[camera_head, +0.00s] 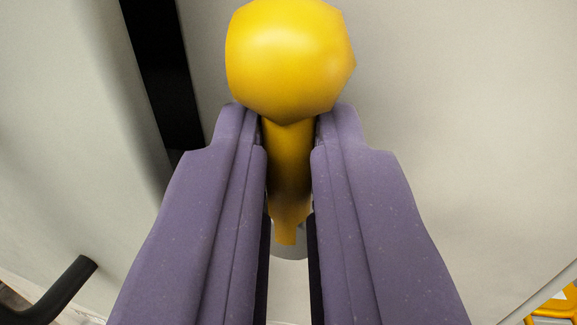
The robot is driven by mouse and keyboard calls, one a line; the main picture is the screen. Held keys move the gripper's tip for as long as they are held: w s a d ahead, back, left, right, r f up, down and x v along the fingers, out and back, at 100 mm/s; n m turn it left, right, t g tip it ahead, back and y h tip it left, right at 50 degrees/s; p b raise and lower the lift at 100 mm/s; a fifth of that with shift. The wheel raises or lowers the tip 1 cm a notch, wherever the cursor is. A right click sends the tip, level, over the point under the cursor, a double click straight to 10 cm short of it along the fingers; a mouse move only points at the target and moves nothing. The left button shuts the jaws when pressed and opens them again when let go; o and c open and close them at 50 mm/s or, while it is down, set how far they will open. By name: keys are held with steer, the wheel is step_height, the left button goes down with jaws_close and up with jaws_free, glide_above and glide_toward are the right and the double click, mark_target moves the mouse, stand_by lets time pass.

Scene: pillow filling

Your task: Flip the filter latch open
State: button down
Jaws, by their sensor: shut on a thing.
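A yellow latch handle (288,60) with a rounded, faceted knob shows at the top middle of the head camera view. Its narrower yellow stem runs down from the knob between the two purple fingers. My gripper (290,135) is shut on this stem, just below the knob, with one finger on each side. Below the stem, a small grey rounded part shows between the fingers. The rest of the latch's mount is hidden by the fingers, so I cannot tell the latch's position.
A pale grey panel (460,130) fills most of the background. A black strip (160,65) crosses it at upper left. A black bar (62,290) juts in at lower left. A yellow part (558,303) shows at the lower right corner.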

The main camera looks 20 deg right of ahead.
steer(key=shift+r, duration=0.35)
steer(key=c, duration=1.1)
jaws_free()
steer(key=shift+s+f, duration=0.15)
steer(key=b+v, duration=0.1)
steer(key=v, duration=0.6)
steer(key=shift+s+b, duration=0.3)
steer(key=shift+b, duration=0.05)
steer(key=shift+a, duration=0.2)
steer(key=w+a+f+n+y+b, duration=0.1)
steer(key=a+f+n+y+b, duration=0.1)
steer(key=a+f+b, duration=0.6)
steer(key=w+a+f+n+g+y+b, duration=0.1)
steer(key=a+f+y+b, duration=0.4)
steer(key=b, duration=1.8)
steer(key=w+a+f+n, duration=0.1)
steer(key=a+f, duration=0.3)
steer(key=a, duration=0.2)
steer(key=shift+w+a+f+n, duration=0.15)
steer(key=shift+a+f+n, duration=0.05)
steer(key=shift+a+n, duration=0.1)
